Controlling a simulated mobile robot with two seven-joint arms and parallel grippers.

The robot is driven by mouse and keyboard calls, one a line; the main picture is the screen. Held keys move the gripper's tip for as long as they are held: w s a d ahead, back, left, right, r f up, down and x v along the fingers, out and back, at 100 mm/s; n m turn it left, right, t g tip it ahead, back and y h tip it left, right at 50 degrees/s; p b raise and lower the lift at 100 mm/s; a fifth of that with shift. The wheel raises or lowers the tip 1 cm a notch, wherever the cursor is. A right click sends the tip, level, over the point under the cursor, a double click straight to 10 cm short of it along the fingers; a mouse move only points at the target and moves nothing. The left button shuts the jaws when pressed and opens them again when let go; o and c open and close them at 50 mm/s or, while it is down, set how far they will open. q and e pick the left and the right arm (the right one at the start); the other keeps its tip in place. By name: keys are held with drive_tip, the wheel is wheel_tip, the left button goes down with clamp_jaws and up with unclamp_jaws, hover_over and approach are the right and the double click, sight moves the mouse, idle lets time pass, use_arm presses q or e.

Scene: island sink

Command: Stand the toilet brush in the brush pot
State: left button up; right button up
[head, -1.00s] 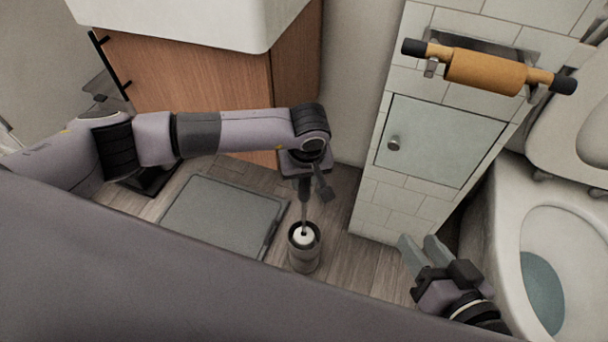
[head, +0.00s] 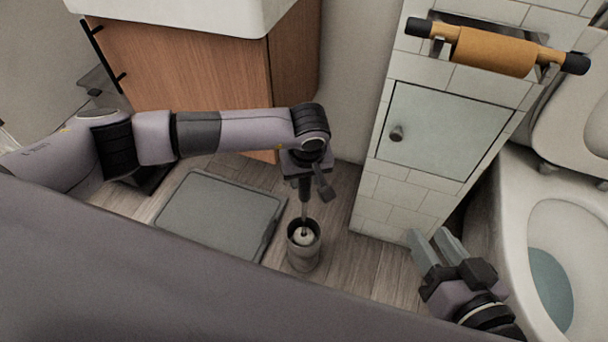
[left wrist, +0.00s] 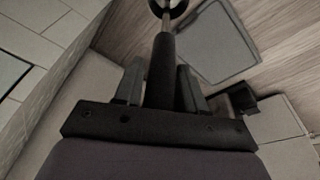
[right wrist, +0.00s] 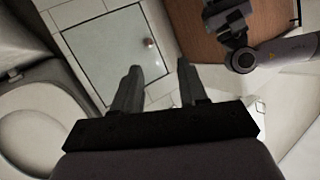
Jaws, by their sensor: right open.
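The brush pot (head: 304,258) is a dark, round, open-topped pot standing upright on the wood floor. The toilet brush (head: 303,211) is upright, its white head inside the pot's mouth and its dark handle rising above. My left gripper (head: 305,180) is over the pot, pointing down. In the left wrist view the brush handle (left wrist: 162,75) fills the space between its fingers, which look shut on it. The pot rim shows at the top edge there. How deep the head sits is hidden. My right gripper (head: 432,246) is open and empty, right of the pot near the toilet.
A grey mat (head: 215,215) lies left of the pot. A wood cabinet (head: 190,85) stands behind it under a white basin. A tiled wall block (head: 395,205) with a paper holder (head: 495,52) stands to the right. The toilet (head: 575,215) is at far right.

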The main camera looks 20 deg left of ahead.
use_arm(q)
drive_tip(key=shift+o, duration=1.3)
drive_tip(key=shift+s+a+f, duration=0.25)
drive_tip(key=shift+s+f, duration=0.15)
drive_tip(key=shift+f, duration=0.3)
use_arm(e)
drive_tip(key=shift+f, duration=0.1)
use_arm(q)
drive_tip(key=shift+r, duration=0.3)
drive_tip(key=p+v, duration=0.1)
drive_tip(key=v, duration=0.1)
drive_tip(key=p+v, duration=0.1)
drive_tip(key=v, duration=0.3)
drive_tip(key=shift+w+d+r+p, duration=0.2)
drive_tip(key=shift+w+r+p, duration=0.1)
drive_tip(key=shift+r+p, duration=0.15)
drive_tip(key=shift+d+r, duration=0.1)
drive_tip(key=shift+r, duration=0.35)
use_arm(e)
drive_tip(key=shift+w+a+m+g, duration=0.15)
drive_tip(key=shift+a+m+g, duration=0.15)
drive_tip(key=shift+a+g, duration=0.3)
use_arm(q)
drive_tip(key=shift+s, duration=0.1)
